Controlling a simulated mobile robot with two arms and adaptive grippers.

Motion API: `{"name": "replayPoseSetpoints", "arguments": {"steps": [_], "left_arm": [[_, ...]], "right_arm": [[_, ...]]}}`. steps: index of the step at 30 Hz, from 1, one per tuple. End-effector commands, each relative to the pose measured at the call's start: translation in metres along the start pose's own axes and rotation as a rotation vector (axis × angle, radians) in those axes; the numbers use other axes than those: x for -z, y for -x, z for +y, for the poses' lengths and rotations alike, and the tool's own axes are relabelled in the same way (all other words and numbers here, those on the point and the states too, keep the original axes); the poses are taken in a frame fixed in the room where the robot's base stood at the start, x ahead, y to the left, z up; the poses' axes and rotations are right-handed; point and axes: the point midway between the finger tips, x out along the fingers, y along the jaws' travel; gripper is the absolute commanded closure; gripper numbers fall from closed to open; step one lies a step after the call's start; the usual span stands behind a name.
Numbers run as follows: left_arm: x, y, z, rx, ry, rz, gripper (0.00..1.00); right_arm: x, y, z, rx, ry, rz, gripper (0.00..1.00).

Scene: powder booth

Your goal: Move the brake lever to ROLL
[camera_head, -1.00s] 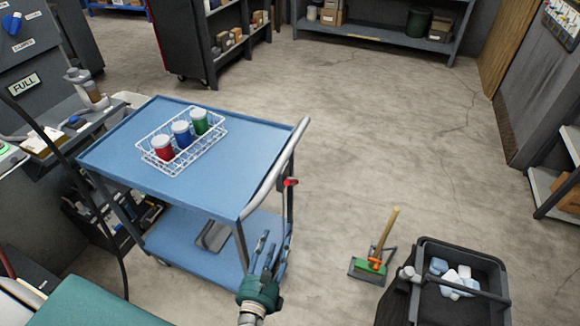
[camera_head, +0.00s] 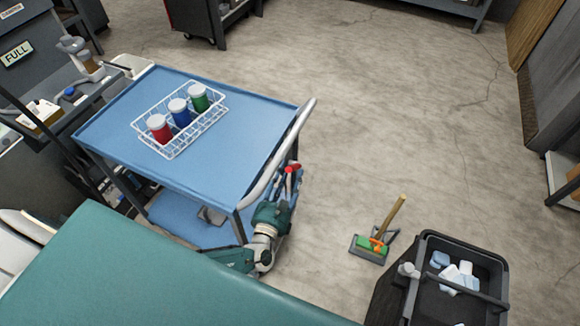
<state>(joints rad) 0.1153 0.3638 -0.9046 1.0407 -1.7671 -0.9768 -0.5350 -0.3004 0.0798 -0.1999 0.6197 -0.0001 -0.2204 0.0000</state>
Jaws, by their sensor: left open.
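The blue cart (camera_head: 220,150) stands left of centre with a grey push handle (camera_head: 285,150) along its right side. The brake lever, with a red knob (camera_head: 290,169), shows just below that handle. My left gripper (camera_head: 285,184) is at the lever, with its open fingers pointing up around or beside the red-tipped end. I cannot tell whether they touch it. The lower part of the lever is hidden behind the gripper, and no ROLL marking can be read. My right gripper is not in view.
A white wire basket (camera_head: 180,147) with red, blue and green white-lidded jars sits on the cart top.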

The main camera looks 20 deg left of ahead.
Motion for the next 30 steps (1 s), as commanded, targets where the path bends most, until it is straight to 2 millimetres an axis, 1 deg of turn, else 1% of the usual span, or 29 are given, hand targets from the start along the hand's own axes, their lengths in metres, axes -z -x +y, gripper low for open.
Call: {"name": "replayPoseSetpoints", "arguments": {"steps": [1, 6, 10, 16, 17, 21, 23, 24, 28, 30], "left_arm": [[-0.001, -0.008, -0.001, 0.000, 0.001, -0.002, 0.55], [0.000, -0.024, -0.001, 0.000, 0.001, 0.000, 0.55], [0.001, -0.028, 0.000, 0.000, 0.001, 0.001, 0.55], [0.001, -0.028, 0.000, 0.000, 0.002, 0.001, 0.55], [0.001, -0.028, 0.000, 0.000, 0.001, 0.001, 0.57], [0.001, -0.028, 0.000, 0.000, 0.001, 0.001, 0.84], [0.001, -0.028, 0.000, 0.000, 0.001, 0.001, 0.96], [0.001, -0.028, 0.000, 0.000, 0.002, 0.001, 1.00], [0.000, -0.028, 0.000, 0.000, 0.002, 0.001, 1.00], [-0.002, -0.029, -0.001, -0.001, 0.001, 0.009, 1.00]], "right_arm": [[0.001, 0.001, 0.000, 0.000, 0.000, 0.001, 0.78], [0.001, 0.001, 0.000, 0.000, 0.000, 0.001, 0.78], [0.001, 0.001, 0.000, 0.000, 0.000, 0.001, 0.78], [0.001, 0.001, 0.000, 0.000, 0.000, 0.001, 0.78], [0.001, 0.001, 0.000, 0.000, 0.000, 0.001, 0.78], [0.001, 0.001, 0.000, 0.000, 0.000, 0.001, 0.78], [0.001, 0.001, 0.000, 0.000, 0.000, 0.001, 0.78], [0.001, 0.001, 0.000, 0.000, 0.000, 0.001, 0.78], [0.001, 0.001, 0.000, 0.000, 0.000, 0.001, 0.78], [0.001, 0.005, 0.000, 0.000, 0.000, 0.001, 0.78]]}}
